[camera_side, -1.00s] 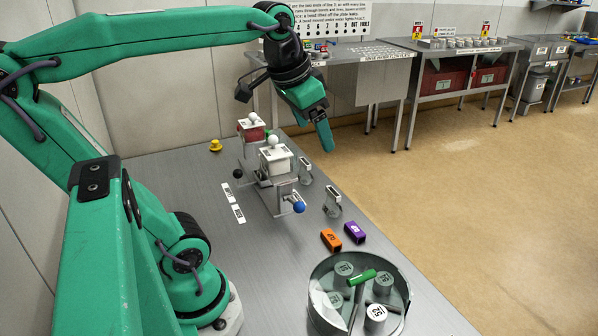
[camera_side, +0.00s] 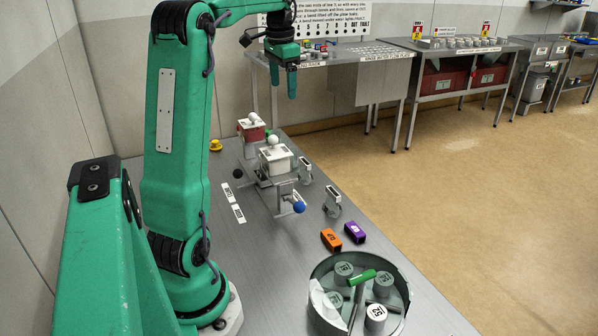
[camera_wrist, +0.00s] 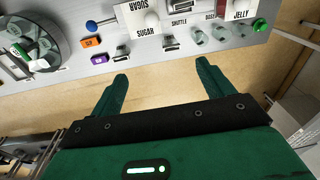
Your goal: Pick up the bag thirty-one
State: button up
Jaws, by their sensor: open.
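No bag marked thirty-one can be made out for certain. The drum also shows at upper left in the wrist view (camera_wrist: 57,71). An orange block (camera_side: 331,239) and a purple block (camera_side: 355,232) lie behind the drum, with unclear labels. My gripper (camera_side: 283,88) is open and empty, high above the far end; its spread fingers show in the wrist view (camera_wrist: 163,80).
A white-topped box with a white knob (camera_side: 275,158) and a red box (camera_side: 250,133) stand on the grey table. A blue ball (camera_side: 299,207) and small metal stands (camera_side: 333,204) are near them. A yellow knob (camera_side: 215,145) is at left. Benches line the back wall.

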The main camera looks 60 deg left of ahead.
jog(key=s+a+f, duration=0.3)
jog(key=a, duration=0.6)
jog(key=shift+g+h, duration=0.4)
jog(key=f, duration=1.7)
jog(key=shift+s+a, duration=0.1)
jog(key=shift+s, duration=0.1)
jog(key=shift+f, duration=4.4)
jog(key=c, duration=1.1)
